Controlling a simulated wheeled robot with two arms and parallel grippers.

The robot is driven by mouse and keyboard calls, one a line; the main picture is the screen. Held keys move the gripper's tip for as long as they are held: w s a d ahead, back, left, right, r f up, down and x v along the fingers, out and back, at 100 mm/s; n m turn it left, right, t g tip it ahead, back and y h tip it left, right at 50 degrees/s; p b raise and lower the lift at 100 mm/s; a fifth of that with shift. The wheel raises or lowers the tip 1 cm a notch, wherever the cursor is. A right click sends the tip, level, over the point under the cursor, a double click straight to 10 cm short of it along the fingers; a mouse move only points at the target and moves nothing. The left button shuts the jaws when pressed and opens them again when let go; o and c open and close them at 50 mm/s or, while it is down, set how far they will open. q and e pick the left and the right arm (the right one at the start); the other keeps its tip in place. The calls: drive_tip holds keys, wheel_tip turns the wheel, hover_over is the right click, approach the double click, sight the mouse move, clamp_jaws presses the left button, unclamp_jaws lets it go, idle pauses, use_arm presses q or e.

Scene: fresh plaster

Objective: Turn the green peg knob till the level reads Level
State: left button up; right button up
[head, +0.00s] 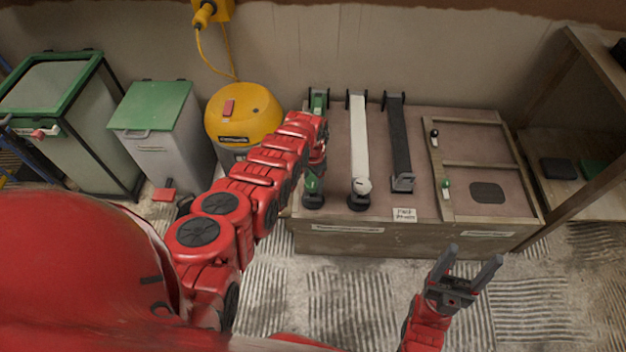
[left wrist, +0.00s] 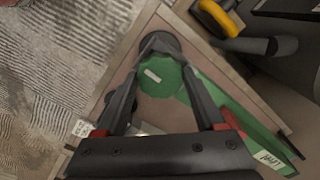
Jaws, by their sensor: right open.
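The green peg knob (left wrist: 160,75), with a small pale mark on top, shows in the left wrist view at the end of a green bar (left wrist: 225,105). In the head view the knob (head: 312,187) is at the bench's left front, beside my left arm. My left gripper (left wrist: 161,60) is at the knob, with a finger on each side. I cannot tell whether the fingers press on it. My right gripper (head: 470,265) is open and empty, in front of the bench. A white label (head: 404,215) stands at the bench front; its text is too small to read.
A white bar (head: 359,140) and a black bar (head: 399,140) lie beside the green one on the bench (head: 340,240). A wooden frame (head: 480,165) is on the right. A yellow-topped bin (head: 245,115) and a green-lidded bin (head: 150,105) stand left. Ridged floor in front is clear.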

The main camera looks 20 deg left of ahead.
use_arm(q)
drive_tip(key=o, duration=0.3)
drive_tip(key=shift+o, duration=0.2)
drive_tip(key=shift+r+p, duration=0.35)
drive_tip(key=shift+p, duration=0.05)
wheel_tip(320, 180, up, 6)
drive_tip(key=p, duration=0.4)
drive_tip(key=shift+f, duration=0.25)
wheel_tip(320, 180, up, 11)
